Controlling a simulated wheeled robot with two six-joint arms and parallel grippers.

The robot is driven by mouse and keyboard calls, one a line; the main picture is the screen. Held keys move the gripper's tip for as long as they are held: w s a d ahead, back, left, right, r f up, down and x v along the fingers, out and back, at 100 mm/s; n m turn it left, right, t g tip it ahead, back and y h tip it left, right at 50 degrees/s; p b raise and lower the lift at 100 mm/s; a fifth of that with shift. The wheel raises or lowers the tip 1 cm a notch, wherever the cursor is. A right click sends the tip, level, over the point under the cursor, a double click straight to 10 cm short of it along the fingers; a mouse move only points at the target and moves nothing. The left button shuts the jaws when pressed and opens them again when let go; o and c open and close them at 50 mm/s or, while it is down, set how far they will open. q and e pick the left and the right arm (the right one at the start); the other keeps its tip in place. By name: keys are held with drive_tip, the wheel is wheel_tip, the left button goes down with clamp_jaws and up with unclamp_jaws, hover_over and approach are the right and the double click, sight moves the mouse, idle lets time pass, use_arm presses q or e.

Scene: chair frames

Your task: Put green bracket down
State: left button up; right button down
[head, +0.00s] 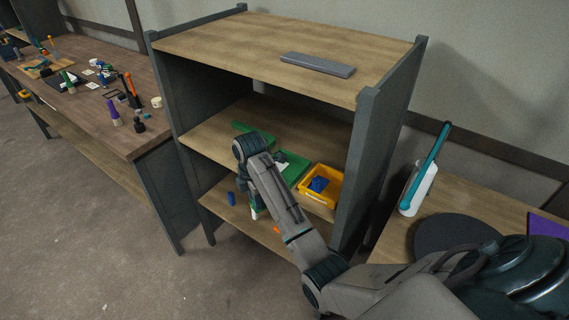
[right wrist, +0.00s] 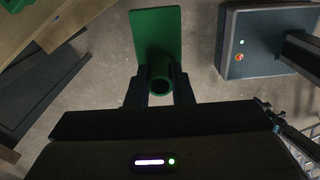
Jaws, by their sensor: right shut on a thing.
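The green bracket (right wrist: 156,38) has a flat plate and a short round tube. My right gripper (right wrist: 160,88) is shut on the tube, and the plate sticks out beyond the fingers. Bare floor shows behind the bracket in the right wrist view. In the head view my right arm reaches up in front of the shelf unit, and its fingers are hidden. A green piece (head: 241,127) shows just past the arm's far end; I cannot tell whether it is the held bracket. My left gripper is not in view.
The shelf unit (head: 368,130) has a grey bar (head: 318,64) on its mostly clear top. A green bin (head: 296,168) and a yellow bin (head: 334,197) with a blue part stand inside, partly behind my arm. A cluttered workbench (head: 108,58) is left; another table (head: 478,200) is right.

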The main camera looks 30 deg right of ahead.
drive_tip(key=n, duration=0.3)
drive_tip(key=r+n, duration=0.1)
drive_tip(key=shift+w+a+n, duration=0.2)
drive_tip(key=shift+w+n, duration=0.05)
drive_tip(key=shift+n, duration=0.15)
drive_tip(key=w+d+b, duration=0.4)
drive_tip(key=d, duration=0.5)
drive_tip(key=p, duration=0.3)
hover_over(288, 179)
drive_tip(key=shift+a+r, duration=0.1)
drive_tip(key=shift+w+f, duration=0.1)
drive_tip(key=shift+f, duration=0.1)
wheel_tip(288, 179, down, 3)
drive_tip(key=shift+f+p, duration=0.2)
drive_tip(key=shift+p, duration=0.55)
drive_tip(key=c, duration=1.7)
unclamp_jaws()
drive_tip(key=shift+f, duration=0.15)
drive_tip(key=shift+o, duration=0.7)
